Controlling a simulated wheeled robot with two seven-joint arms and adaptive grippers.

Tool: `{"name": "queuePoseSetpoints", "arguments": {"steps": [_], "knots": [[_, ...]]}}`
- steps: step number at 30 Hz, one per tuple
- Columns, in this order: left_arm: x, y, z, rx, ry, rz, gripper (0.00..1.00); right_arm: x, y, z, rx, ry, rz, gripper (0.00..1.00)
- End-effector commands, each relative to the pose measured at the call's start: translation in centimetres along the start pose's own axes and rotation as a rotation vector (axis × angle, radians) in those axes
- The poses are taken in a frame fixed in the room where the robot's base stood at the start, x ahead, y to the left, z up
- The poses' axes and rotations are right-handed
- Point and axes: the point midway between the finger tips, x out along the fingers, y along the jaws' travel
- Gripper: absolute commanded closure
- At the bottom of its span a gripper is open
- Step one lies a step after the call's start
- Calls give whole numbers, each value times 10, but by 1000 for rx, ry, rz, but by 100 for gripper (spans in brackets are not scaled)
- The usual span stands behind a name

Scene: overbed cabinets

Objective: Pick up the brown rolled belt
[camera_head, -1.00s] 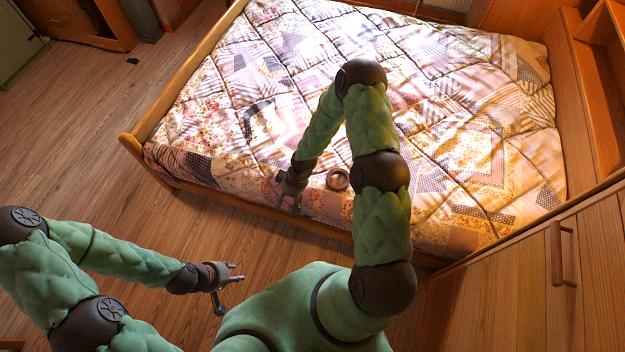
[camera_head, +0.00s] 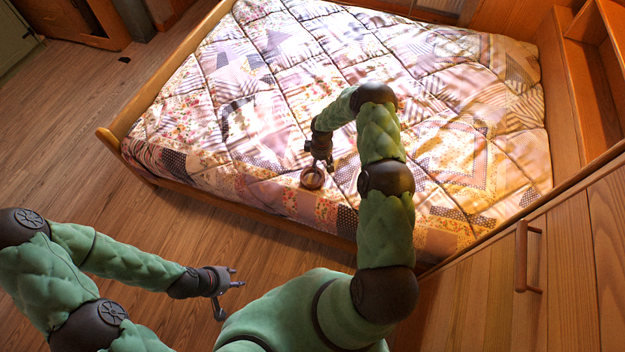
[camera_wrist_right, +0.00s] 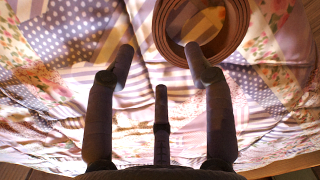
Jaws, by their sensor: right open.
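The brown rolled belt (camera_head: 312,177) lies on the patchwork quilt near the bed's front edge. In the right wrist view the belt (camera_wrist_right: 160,32) is a ring at the top, cut off by the frame edge, with quilt showing through its middle. My right gripper (camera_head: 318,164) is just behind the belt in the head view. In the wrist view the fingers of my right gripper (camera_wrist_right: 160,62) are spread and empty, with the right fingertip overlapping the belt's near rim. Contact cannot be told. My left gripper (camera_head: 236,278) is open and empty over the floor.
The bed (camera_head: 260,100) has a raised wooden frame (camera_head: 165,85) along its left side. A wooden cabinet with a handle (camera_head: 523,255) stands at the lower right. Open shelves (camera_head: 590,90) line the right side.

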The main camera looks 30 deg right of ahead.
Motion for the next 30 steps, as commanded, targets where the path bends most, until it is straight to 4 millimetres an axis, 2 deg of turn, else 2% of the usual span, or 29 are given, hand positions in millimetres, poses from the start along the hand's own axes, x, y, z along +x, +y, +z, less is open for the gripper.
{"name": "queuePoseSetpoints", "arguments": {"steps": [4,12,22,23,28,30], "knots": [[5,-2,0,0,0,0,60,12,0,-1,1,0,-1,47],[19,-7,0,0,-1,0,60,48,-1,-3,2,0,-1,47],[20,-7,0,0,-1,0,60,53,-1,-3,2,1,0,47],[20,-7,0,0,-1,0,60,53,-1,-3,2,1,0,50],[20,-7,0,0,-1,0,60,53,-1,-3,2,1,0,98],[20,-7,0,0,-1,0,60,53,-1,-3,2,1,0,100]]}}
